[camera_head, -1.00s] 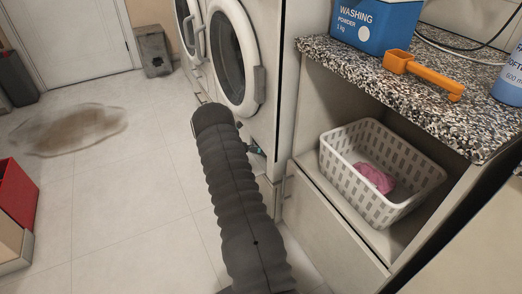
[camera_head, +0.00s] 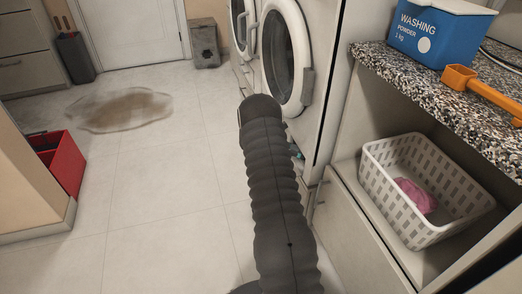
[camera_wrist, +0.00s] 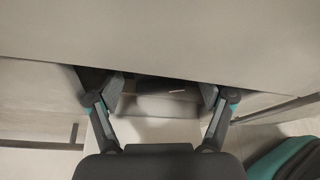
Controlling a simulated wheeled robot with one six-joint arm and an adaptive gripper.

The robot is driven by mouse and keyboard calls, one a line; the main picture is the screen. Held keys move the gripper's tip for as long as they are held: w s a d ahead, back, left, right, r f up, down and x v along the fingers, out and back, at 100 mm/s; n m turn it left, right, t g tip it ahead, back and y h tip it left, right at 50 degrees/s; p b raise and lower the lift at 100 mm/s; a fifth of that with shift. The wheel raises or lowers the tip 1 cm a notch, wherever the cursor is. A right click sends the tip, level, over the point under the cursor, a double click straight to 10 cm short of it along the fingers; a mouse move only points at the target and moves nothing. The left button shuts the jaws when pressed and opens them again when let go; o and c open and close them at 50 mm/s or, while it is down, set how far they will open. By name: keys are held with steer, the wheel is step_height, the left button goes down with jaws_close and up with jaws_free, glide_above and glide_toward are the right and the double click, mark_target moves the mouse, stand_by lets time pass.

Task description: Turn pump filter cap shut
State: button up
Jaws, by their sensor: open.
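The pump filter cap cannot be made out in either view. In the head view the near washing machine (camera_head: 322,100) stands at centre right with its round door shut. My dark arm covers part of its lower front. Only a small teal bit of my gripper shows beside the arm, low at the machine. In the wrist view my gripper (camera_wrist: 161,92) is open, its two fingers spread apart. Between them is a dark gap with a blurred grey shape, which I cannot identify. A pale panel fills the top of that view, close to the fingertips.
A shelf unit at right holds a white basket (camera_head: 380,195) with a pink cloth (camera_head: 415,195). Its speckled counter (camera_head: 415,90) carries a washing powder box (camera_head: 435,35) and orange scoop (camera_head: 480,88). A red bin (camera_head: 68,165) and brown puddle (camera_head: 118,110) lie left; the middle floor is clear.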

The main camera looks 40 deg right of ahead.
steer(key=m+t, duration=0.1)
steer(key=m, duration=0.1)
steer(key=shift+s+m+t, duration=0.25)
steer(key=shift+m+t, duration=0.05)
steer(key=shift+t, duration=0.1)
steer(key=b+v, duration=0.1)
steer(key=v, duration=1.3)
steer(key=s+a+r+m+t+y+b, duration=0.1)
steer(key=s+a+r+m+y+b, duration=0.1)
steer(key=a+r, duration=0.4)
steer(key=s+a+r+m+t+y+b, duration=0.1)
steer(key=s+a+r+m+y+b, duration=0.1)
steer(key=s+a+r+m+b, duration=0.1)
steer(key=shift+s+a+r+m+y, duration=0.4)
steer(key=shift+s+a+r+m, duration=0.5)
steer(key=shift+s+a+r, duration=0.85)
steer(key=shift+s+a+f, duration=0.15)
steer(key=shift+a+f, duration=0.2)
steer(key=shift+a, duration=0.05)
